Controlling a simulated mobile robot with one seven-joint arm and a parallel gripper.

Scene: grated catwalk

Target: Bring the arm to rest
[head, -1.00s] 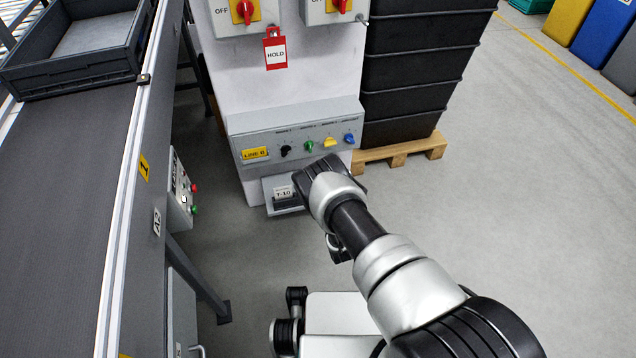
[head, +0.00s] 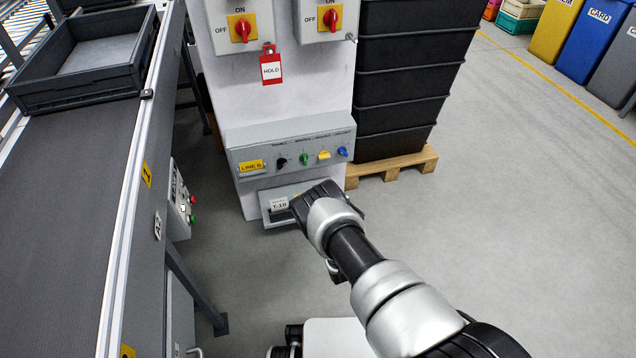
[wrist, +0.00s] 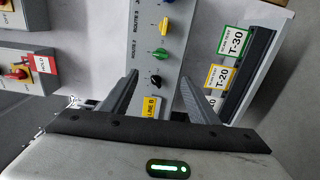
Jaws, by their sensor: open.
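My gripper (wrist: 160,97) is open in the wrist view, with its two dark fingers apart and nothing seen between them but the panel face behind. In the head view my arm reaches from the lower right toward the panel column, and its wrist end hides the fingers. The LINE B control box (head: 292,150) carries black, green, yellow and blue knobs; it also shows in the wrist view (wrist: 166,75). Below it a small shelf (head: 268,221) bears a T-10 label. In the wrist view T-20 and T-30 labels show on a rack (wrist: 250,70) right of the fingers.
Two red rotary switches (head: 243,28) and a red HOLD tag (head: 271,68) are above the control box. A conveyor (head: 70,190) with a grey tray (head: 50,92) runs along the left. Stacked black crates (head: 408,80) stand on a pallet (head: 425,160).

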